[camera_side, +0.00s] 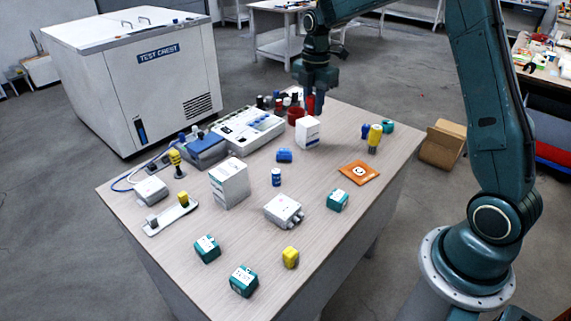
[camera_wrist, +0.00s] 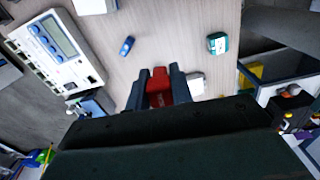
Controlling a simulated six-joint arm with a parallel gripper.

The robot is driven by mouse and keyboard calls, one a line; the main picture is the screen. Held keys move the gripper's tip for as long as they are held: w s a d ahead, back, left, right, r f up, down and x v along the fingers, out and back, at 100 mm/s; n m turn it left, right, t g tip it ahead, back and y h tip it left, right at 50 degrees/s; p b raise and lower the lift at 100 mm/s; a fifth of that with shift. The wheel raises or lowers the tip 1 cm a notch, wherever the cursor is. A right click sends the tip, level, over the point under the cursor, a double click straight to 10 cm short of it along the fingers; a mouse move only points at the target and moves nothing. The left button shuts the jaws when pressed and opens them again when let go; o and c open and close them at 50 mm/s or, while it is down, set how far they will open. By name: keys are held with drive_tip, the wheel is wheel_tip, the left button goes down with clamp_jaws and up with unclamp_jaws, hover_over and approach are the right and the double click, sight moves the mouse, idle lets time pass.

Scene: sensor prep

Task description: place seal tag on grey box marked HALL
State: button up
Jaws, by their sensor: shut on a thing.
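My gripper (camera_wrist: 160,80) is shut on a small red tag (camera_wrist: 159,90), with a finger on either side of it. In the side view my gripper (camera_side: 316,100) is at the back of the table, and a bit of red shows by the fingers, above and behind a white box (camera_side: 308,134). A light grey box with round connectors (camera_side: 283,211) sits near the table's middle. Another small grey box (camera_side: 151,190) lies at the left edge. I cannot read HALL on either, so I cannot tell which box is so marked.
A tall white box (camera_side: 229,184), a blue block (camera_side: 284,155), a blue-and-white cylinder (camera_side: 276,177) and an orange card (camera_side: 359,172) stand or lie around the middle. Several teal boxes are at the front and right. A white instrument (camera_side: 247,129) is at the back left. Bare wood lies between them.

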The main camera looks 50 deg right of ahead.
drive_tip(key=shift+a+r, duration=0.1)
drive_tip(key=shift+a, duration=0.45)
drive_tip(key=s+a+r, duration=0.2)
drive_tip(key=a, duration=0.7)
drive_tip(key=r, duration=0.2)
hover_over(286, 206)
drive_tip(key=shift+a+n, duration=0.15)
drive_tip(key=shift+n, duration=0.25)
drive_tip(key=shift+f, duration=0.15)
wheel_tip(286, 206, down, 20)
drive_tip(key=shift+r, duration=0.1)
